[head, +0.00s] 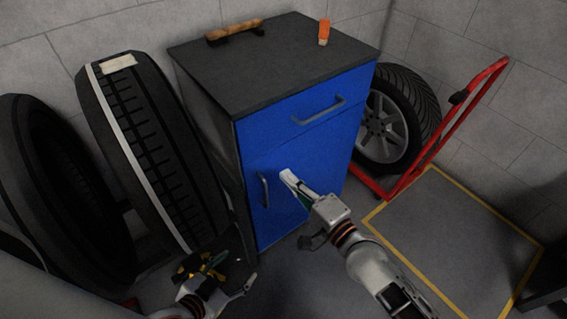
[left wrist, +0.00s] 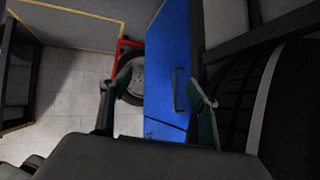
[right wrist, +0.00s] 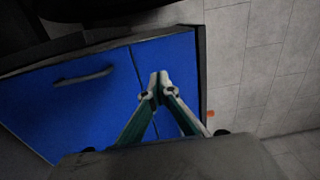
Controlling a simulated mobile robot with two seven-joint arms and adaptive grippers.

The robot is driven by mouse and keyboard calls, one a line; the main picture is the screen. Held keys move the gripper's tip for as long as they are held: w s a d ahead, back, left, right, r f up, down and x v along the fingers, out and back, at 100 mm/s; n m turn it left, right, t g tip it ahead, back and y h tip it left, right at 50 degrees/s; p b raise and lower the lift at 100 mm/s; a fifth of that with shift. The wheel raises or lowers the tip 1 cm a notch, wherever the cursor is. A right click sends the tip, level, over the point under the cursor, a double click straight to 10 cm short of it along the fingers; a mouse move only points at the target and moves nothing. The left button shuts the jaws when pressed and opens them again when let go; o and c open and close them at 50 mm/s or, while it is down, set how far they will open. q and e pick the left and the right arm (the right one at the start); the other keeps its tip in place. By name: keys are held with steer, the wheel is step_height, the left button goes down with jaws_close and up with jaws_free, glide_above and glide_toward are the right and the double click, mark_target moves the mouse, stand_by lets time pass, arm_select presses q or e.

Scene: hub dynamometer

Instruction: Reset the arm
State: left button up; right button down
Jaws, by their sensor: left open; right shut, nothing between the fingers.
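My right gripper (head: 290,180) is shut and empty in front of the blue cabinet (head: 290,143), between its door handle (head: 264,190) and its right edge. In the right wrist view its fingertips (right wrist: 159,82) meet in front of the blue face; whether they touch it is unclear. My left gripper (head: 228,275) is low at the front left of the cabinet, near the tires. In the left wrist view its fingers (left wrist: 155,105) are wide apart with nothing between them, and the cabinet stands beyond.
A wooden-handled brush (head: 235,30) and an orange item (head: 324,32) lie on the cabinet top. Large tires (head: 150,150) stand at left. A wheel (head: 388,125) and a red trolley frame (head: 440,130) stand at right, beside a yellow-bordered floor mat (head: 450,240).

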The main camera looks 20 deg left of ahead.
arm_select(q)
steer(key=shift+d, duration=0.1)
arm_select(e)
steer(key=shift+s+d, duration=0.1)
steer(key=shift+d, duration=0.05)
arm_select(q)
steer(key=shift+n, duration=0.3)
steer(key=r+p, duration=0.1)
steer(key=p, duration=0.1)
steer(key=r+p, duration=0.1)
steer(key=d+r+p, duration=0.1)
steer(key=r+p, duration=0.1)
steer(key=shift+s+p, duration=0.3)
steer(key=shift+p, duration=0.05)
arm_select(e)
steer(key=s+d+f+n+h, duration=0.4)
steer(key=s+d+f, duration=0.1)
steer(key=d, duration=0.5)
steer(key=s+d+f+n+h, duration=0.3)
steer(key=s+d, duration=0.4)
steer(key=d, duration=0.4)
steer(key=s+d+f+n+h, duration=0.4)
steer(key=s+d+f, duration=0.3)
steer(key=d, duration=0.3)
steer(key=shift+d+f+n+h, duration=0.25)
steer(key=shift+f+n+h, duration=0.05)
steer(key=shift+f+h, duration=0.1)
